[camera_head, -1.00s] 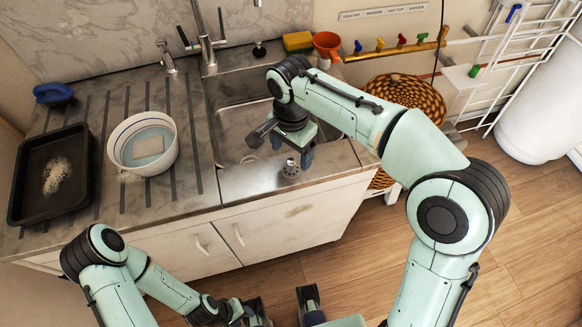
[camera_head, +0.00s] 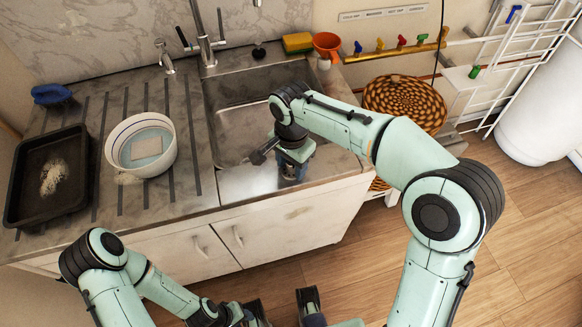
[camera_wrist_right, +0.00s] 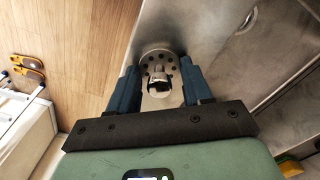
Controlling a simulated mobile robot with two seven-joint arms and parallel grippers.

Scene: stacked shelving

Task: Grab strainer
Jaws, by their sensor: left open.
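The strainer (camera_wrist_right: 158,62) is a small round metal piece with holes and a central knob. It sits on the metal front ledge of the sink, and the right wrist view shows it between my right gripper's fingers. My right gripper (camera_head: 291,176) points down at the ledge and mostly hides the strainer in the head view. Its blue fingers (camera_wrist_right: 161,88) are spread to either side of the strainer, with gaps visible. My left gripper (camera_head: 282,308) is open and empty, low in front of the cabinet.
The sink basin (camera_head: 230,125) lies behind my right gripper, with a tap (camera_head: 206,45) at the back. A white tub (camera_head: 141,145) and a black tray (camera_head: 48,178) stand on the drainboard.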

